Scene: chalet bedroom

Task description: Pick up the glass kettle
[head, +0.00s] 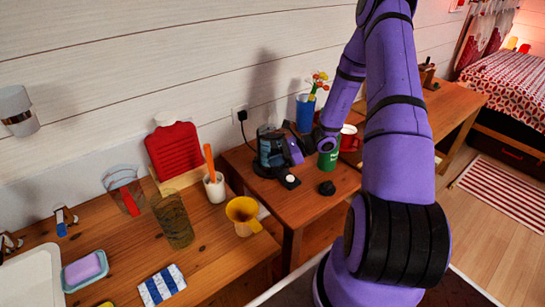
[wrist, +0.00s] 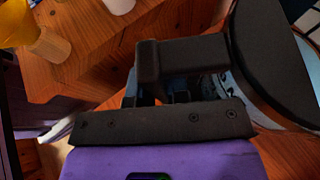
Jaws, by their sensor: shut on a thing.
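The glass kettle (head: 268,146), with bluish glass and black parts, is at the left part of the lower wooden table, against the wall, partly hidden by my gripper. My purple gripper (head: 292,152) is at its right side. In the wrist view the kettle's black lid and handle (wrist: 190,58) fill the upper right, with some of its glass below the lid. My gripper (wrist: 160,98) is shut on the handle; the fingertips are mostly hidden beneath it. The kettle looks upright at its black base (head: 275,172); I cannot tell whether it touches it.
A blue vase with flowers (head: 305,112), a green can (head: 328,158) and a red mug (head: 349,137) stand close to the right. A small black item (head: 327,188) lies in front. A yellow cup (head: 242,214) and white utensil holder (head: 214,187) stand on the left counter.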

